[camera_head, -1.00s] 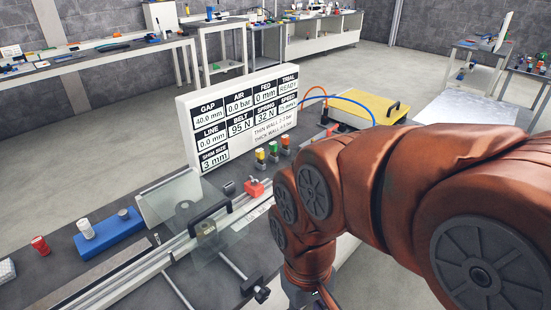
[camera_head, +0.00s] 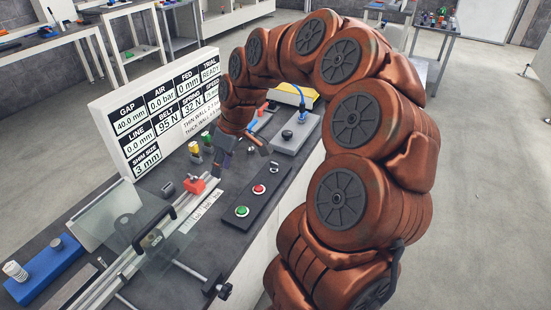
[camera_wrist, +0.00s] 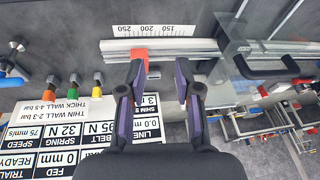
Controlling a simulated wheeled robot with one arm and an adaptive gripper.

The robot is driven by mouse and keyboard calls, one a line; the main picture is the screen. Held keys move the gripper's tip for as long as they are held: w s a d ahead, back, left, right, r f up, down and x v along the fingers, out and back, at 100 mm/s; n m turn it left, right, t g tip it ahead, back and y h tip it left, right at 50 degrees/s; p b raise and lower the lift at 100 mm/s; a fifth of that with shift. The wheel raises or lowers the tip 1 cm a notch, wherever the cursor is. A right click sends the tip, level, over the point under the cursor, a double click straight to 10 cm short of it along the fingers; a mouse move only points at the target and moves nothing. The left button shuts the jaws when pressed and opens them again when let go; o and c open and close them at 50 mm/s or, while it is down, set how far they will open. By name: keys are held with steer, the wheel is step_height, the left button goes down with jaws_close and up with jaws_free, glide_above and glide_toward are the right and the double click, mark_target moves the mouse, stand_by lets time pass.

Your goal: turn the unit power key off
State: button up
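A dark control panel (camera_head: 236,222) lies along the front edge of the bench. It carries a green button (camera_head: 241,211), a red button (camera_head: 258,189) and, at its far end, a small silver switch (camera_head: 273,168) that looks like the power key. The key's setting is too small to read. My gripper (camera_head: 243,156) hangs over the bench just left of the switch, apart from it. In the wrist view my gripper (camera_wrist: 160,88) has its two purple-padded fingers apart with nothing between them. The panel and key do not show in the wrist view.
A white readout board (camera_head: 160,112) stands behind. Coloured knobs (camera_head: 207,139), a red block (camera_head: 195,185) and a clear guard with a black handle (camera_head: 153,240) are on the bench. A grey box (camera_head: 296,132) with a blue hose lies beyond the panel.

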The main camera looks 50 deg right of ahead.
steer(key=w+d+f+t, duration=0.1)
steer(key=w+d+f, duration=0.1)
steer(key=d, duration=0.8)
steer(key=m+h+p, duration=0.1)
glide_toward(274, 163)
steer(key=f, duration=0.1)
steer(key=shift+t, duration=0.3)
steer(key=shift+p+x, duration=1.7)
steer(key=shift+x, duration=2.3)
jaws_close()
